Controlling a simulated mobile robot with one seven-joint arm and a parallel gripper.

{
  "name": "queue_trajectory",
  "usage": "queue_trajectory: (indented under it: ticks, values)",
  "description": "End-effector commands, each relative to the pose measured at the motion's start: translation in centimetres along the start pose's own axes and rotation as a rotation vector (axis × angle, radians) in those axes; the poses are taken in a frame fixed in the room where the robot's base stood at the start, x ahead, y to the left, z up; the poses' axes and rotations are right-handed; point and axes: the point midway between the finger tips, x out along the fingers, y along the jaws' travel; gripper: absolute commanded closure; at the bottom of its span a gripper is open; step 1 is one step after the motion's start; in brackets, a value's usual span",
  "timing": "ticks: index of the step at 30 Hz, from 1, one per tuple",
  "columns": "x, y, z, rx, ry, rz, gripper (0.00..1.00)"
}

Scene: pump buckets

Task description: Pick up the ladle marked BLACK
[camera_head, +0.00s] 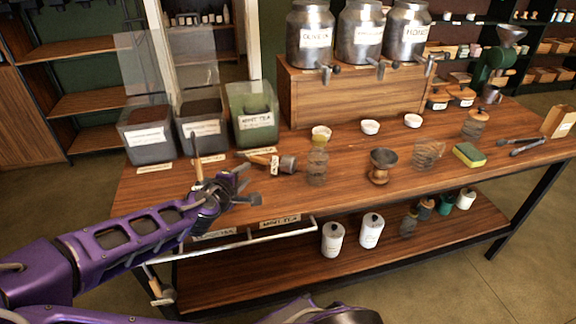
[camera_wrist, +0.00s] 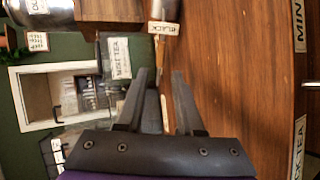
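The ladle marked BLACK (camera_head: 262,160) lies on the wooden counter in front of the mint tea bin, its metal cup (camera_head: 288,165) pointing right. Its white tag (camera_wrist: 163,28) reads BLACK, turned over, at the top of the wrist view. My gripper (camera_head: 248,184) is just left of and nearer than the ladle, pointing right. In the wrist view my gripper (camera_wrist: 158,88) has its two fingers apart, with nothing held between them; the tag is beyond the fingertips.
The mint tea bin (camera_head: 252,124) and other tea bins stand behind. A wooden stick (camera_head: 197,156) rises by my wrist. A glass-like jar (camera_head: 317,165) stands right of the ladle. A white rail (camera_head: 240,241) runs along the counter's front, with another ladle (camera_head: 160,292) hanging there.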

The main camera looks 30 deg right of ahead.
Motion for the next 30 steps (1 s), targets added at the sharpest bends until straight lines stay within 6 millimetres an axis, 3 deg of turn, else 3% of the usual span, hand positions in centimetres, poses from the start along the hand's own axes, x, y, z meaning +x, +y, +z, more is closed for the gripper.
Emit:
queue_trajectory:
  ticks: [9,20,30]
  values:
    - [5.7,-0.1,0.1,0.001,-0.002,-0.001,0.64]
    - [8.6,-0.2,0.1,-0.001,0.0,-0.001,0.64]
    - [12.8,-0.3,0.3,-0.001,0.001,0.0,0.64]
